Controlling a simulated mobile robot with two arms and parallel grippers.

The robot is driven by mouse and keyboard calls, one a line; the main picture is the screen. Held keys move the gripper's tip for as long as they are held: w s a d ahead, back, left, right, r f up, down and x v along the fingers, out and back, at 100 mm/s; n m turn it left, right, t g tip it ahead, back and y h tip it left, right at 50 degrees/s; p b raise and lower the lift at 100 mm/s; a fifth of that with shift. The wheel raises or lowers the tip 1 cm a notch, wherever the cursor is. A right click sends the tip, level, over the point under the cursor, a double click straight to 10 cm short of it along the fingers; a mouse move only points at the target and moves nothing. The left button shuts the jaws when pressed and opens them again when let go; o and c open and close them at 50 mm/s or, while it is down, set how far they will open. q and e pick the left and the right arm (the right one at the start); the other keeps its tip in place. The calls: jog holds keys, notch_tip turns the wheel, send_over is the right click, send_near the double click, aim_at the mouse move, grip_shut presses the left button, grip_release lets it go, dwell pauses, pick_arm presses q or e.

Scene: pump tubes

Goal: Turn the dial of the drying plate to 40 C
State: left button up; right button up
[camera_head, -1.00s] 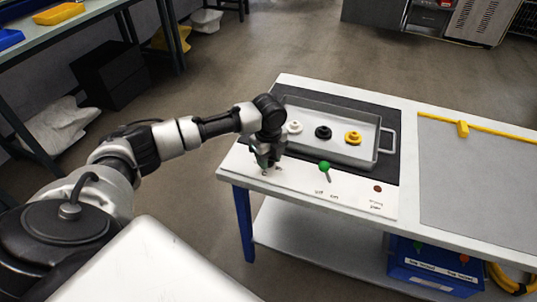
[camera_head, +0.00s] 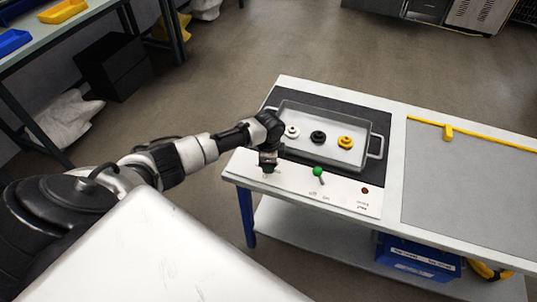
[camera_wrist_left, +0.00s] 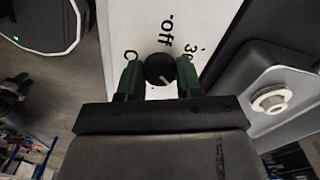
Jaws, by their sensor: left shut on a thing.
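The dial (camera_wrist_left: 159,69) is a round black knob with a short white mark pointing to the lower right in the wrist view. It sits on the drying plate's white front panel (camera_wrist_left: 205,18), with "off" printed above it and a partly hidden "3..." label to its right. My left gripper (camera_wrist_left: 159,74) has its green fingers on both sides of the dial, shut on it. In the head view my left gripper (camera_head: 268,168) is at the left end of the panel and hides the dial. The 40 C label cannot be made out. My right gripper is not in view.
A grey tray (camera_head: 372,140) on the plate's dark surface holds white, black and yellow round parts. A green-topped lever (camera_head: 318,172) and a red button (camera_head: 365,190) are right of my gripper on the panel. A blue bin (camera_head: 415,258) is below.

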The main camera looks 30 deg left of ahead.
pick_arm(q)
jog(key=shift+r+n+p, duration=0.1)
jog(key=shift+n+p, duration=0.4)
jog(key=shift+n, duration=0.3)
jog(key=o, duration=0.9)
notch_tip(320, 180, up, 11)
jog(key=shift+f, duration=0.15)
